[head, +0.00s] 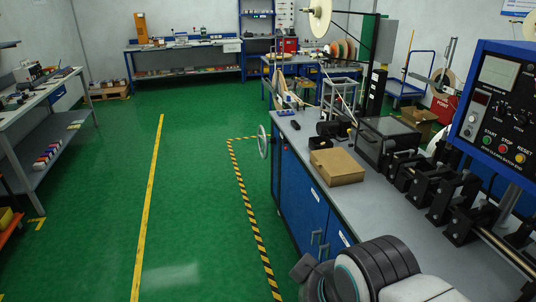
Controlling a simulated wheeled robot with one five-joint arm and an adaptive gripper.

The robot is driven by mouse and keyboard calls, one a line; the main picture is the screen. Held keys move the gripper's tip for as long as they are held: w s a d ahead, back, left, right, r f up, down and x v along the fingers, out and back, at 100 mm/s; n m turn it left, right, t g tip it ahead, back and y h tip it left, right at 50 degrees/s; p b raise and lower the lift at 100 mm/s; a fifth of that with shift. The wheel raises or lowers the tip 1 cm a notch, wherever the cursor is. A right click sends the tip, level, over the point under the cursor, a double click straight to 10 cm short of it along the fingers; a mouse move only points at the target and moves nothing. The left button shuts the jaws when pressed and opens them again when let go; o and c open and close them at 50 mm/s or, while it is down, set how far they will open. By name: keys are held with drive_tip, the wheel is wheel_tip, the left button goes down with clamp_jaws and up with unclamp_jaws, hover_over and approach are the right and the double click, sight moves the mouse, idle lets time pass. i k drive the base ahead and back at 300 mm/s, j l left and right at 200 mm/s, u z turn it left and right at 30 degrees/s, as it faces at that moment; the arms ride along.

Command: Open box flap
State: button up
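A closed, flat brown cardboard box (337,166) lies on the grey top of the blue workbench, near its left edge. Its top looks shut, and no flap stands up. I cannot make out the flap's edge at this size. Parts of my own arm fill the bottom of the head view, in front of the bench and nearer than the box. No gripper fingertips can be made out, and nothing of mine touches the box.
Black machine fixtures and a dark case (387,142) stand behind and right of the box. A blue control panel (497,110) is at the right. A handwheel (263,142) sticks out from the bench's left side. Green floor left of the striped tape is clear.

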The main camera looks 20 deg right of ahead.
sight(336, 161)
drive_tip(key=i+j+u, duration=0.15)
drive_tip(key=i, duration=1.6)
drive_tip(key=i+z, duration=0.4)
drive_tip(key=i+j+z, duration=0.55)
drive_tip(key=i+z, duration=0.2)
drive_tip(key=i+j+z, duration=0.6)
drive_tip(key=j, duration=0.2)
drive_tip(key=i+j+z, duration=0.2)
drive_tip(key=j, duration=0.2)
drive_tip(key=k, duration=0.1)
